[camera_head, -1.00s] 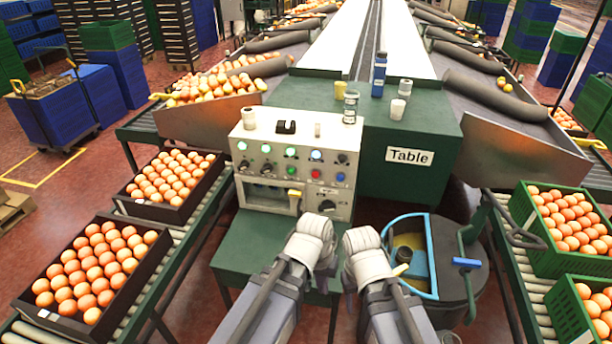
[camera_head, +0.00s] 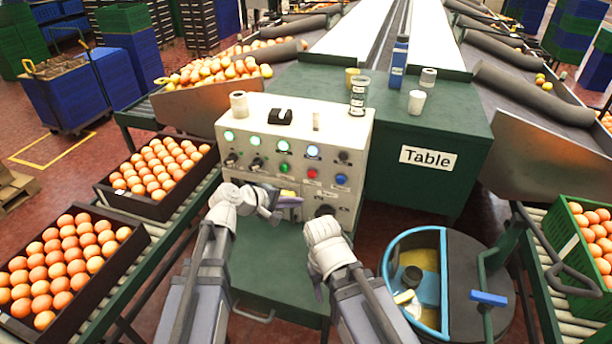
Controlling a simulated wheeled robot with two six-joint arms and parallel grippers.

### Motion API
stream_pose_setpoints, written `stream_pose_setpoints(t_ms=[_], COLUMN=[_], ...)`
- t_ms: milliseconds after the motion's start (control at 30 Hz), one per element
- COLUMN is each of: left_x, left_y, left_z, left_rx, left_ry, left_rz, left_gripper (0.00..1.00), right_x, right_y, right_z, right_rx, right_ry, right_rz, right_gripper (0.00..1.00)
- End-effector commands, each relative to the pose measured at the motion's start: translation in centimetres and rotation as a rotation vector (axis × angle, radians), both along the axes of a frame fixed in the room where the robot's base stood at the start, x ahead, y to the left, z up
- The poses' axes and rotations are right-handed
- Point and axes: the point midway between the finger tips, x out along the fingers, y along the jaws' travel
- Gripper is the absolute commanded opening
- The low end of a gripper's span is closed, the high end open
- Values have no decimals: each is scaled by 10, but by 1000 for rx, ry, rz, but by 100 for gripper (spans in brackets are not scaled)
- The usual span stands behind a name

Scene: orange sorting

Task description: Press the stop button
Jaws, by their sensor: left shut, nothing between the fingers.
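The control box (camera_head: 350,135) is pale, with lit green buttons, dark knobs, a blue button (camera_head: 341,179) and a small red button (camera_head: 312,173) on its front. The red button is in the lower row, between a green and the blue one; no stop label is readable. My left gripper (camera_head: 284,204) is shut and empty. It points right across the lower front of the box, below and left of the red button. I cannot tell whether it touches the box. My right wrist (camera_head: 323,238) is below the box; its fingers are hidden.
A green table (camera_head: 430,185) labelled "Table" stands behind and right of the box, with cups, a glass jar (camera_head: 358,95) and a blue carton (camera_head: 399,62). Dark crates of oranges (camera_head: 130,235) line the left conveyor. A round vacuum-like machine (camera_head: 470,270) stands at right.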

Motion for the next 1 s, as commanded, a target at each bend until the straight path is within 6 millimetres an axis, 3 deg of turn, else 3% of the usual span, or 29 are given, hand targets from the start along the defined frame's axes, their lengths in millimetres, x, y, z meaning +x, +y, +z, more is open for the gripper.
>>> stream_pose_setpoints(t_ms=[567,1000], left_x=[8,56], left_y=[-2,-17], left_z=[0,0], left_rx=[-1,1], left_ry=[0,-1], left_rz=[1,-1], left_gripper=[0,0], right_x=[0,0], right_y=[0,0], right_z=[0,0], right_rx=[0,0], right_ry=[0,0], right_rz=[0,0], right_gripper=[50,50])
